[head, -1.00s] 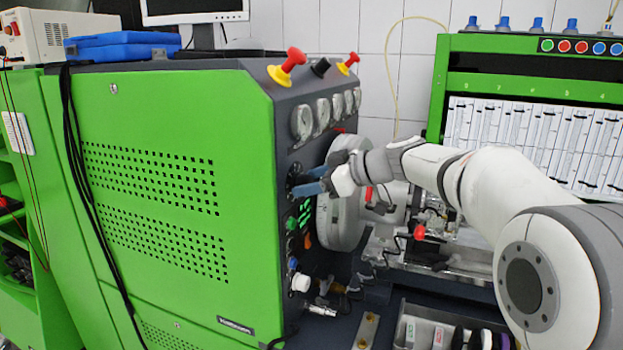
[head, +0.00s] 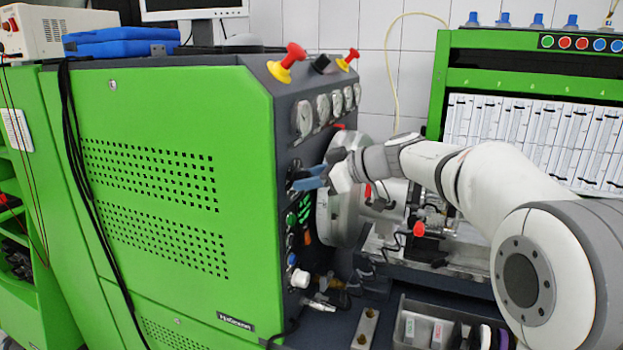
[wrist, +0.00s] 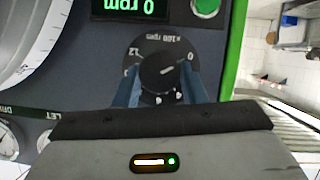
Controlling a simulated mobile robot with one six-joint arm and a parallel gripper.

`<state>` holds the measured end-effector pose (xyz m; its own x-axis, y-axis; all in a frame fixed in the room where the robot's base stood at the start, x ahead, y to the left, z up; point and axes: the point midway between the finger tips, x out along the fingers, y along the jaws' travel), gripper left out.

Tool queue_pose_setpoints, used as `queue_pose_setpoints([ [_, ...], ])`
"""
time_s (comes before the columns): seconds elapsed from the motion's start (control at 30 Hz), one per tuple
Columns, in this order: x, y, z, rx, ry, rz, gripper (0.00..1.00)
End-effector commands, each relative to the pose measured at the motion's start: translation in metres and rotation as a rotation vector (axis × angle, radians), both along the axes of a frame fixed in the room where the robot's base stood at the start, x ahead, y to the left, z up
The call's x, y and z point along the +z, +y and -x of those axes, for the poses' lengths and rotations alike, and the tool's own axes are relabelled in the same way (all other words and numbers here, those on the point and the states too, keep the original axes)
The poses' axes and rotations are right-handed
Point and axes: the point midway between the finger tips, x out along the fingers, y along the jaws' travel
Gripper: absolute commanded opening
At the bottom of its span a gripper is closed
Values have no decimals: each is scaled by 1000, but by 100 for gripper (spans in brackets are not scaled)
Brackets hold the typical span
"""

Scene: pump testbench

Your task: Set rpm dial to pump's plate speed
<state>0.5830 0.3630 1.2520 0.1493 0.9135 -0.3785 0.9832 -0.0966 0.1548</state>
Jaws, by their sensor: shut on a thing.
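The rpm dial (wrist: 158,73) is a black knob on a dark round scale in the wrist view, seen upside down. The scale is marked x100 rpm, with 0 and 12 legible. The knob's pale mark points up and right in the picture, toward the 0 side. My gripper (wrist: 160,88) is shut on the knob, one blue finger on each side. In the head view my gripper (head: 308,180) is at the panel, hiding most of the dial. A green readout (wrist: 137,8) shows 0 rpm, partly cut off. I cannot make out a pump plate.
The green cabinet (head: 150,190) stands left of my arm. A row of gauges (head: 322,112) and red knobs (head: 288,62) sit above the dial. A large grey disc (head: 338,215) is close beside my gripper. A tray (head: 412,330) of small items lies below.

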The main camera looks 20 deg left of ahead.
Motion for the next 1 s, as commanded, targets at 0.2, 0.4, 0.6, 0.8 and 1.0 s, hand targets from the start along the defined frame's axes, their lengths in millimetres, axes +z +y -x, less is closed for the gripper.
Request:
queue_pose_setpoints([
  [0.2, -1, 1, 0, 1, 48, -3, 15],
  [0.4, -1, 2, -2, 0, 167, -12, 15],
  [0.6, -1, 2, -4, 1, 343, -26, 15],
  [0.8, -1, 2, -5, 1, 535, -40, 15],
  [1.0, -1, 2, -7, 1, 725, -56, 15],
])
